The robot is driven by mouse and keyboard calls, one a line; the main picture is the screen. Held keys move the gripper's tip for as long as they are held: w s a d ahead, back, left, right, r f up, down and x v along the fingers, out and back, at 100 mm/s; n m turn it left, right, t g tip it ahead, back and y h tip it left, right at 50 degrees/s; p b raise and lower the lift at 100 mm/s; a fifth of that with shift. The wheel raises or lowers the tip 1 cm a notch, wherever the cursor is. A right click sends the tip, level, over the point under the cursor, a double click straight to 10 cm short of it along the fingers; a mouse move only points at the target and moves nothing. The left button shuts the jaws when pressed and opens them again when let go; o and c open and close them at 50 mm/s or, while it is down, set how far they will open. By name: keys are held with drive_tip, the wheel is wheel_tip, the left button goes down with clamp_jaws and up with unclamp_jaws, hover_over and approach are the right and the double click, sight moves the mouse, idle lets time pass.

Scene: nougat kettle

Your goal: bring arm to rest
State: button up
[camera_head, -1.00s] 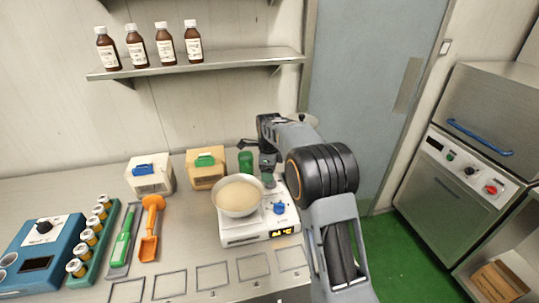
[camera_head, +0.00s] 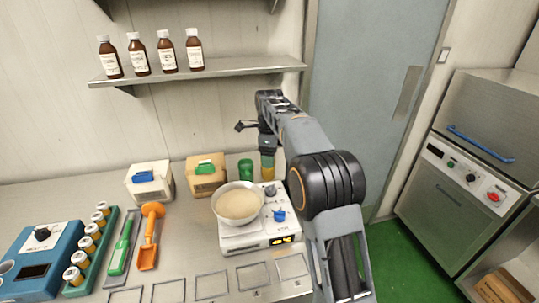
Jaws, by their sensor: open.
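My arm reaches in from the lower right and bends down at its far end. My gripper (camera_head: 267,153) points down at the back of the bench, just above an amber jar (camera_head: 267,172). It is open, though its fingertips are small and hard to make out. I cannot tell whether it touches the jar. A round pan (camera_head: 239,219) of beige mass sits upright on a white hot plate (camera_head: 250,243) with a blue knob and a lit display, in front of the gripper.
A green jar (camera_head: 246,169), a tan box (camera_head: 206,182) and a white box (camera_head: 150,188) stand along the back. An orange scoop (camera_head: 149,240), a green-handled tool (camera_head: 121,252), a vial rack (camera_head: 89,263) and a blue device (camera_head: 37,267) lie left. A shelf (camera_head: 200,68) with bottles hangs above.

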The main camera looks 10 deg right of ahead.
drive_tip(key=s+f+n, duration=0.4)
drive_tip(key=f+n, duration=0.1)
drive_tip(key=n, duration=0.6)
drive_tip(key=s+r+n+t, duration=0.2)
drive_tip(key=s+n, duration=0.9)
drive_tip(key=s, duration=1.4)
drive_tip(key=shift+d+r+t, duration=0.2)
drive_tip(key=shift+d+t, duration=0.25)
drive_tip(key=shift+t, duration=0.75)
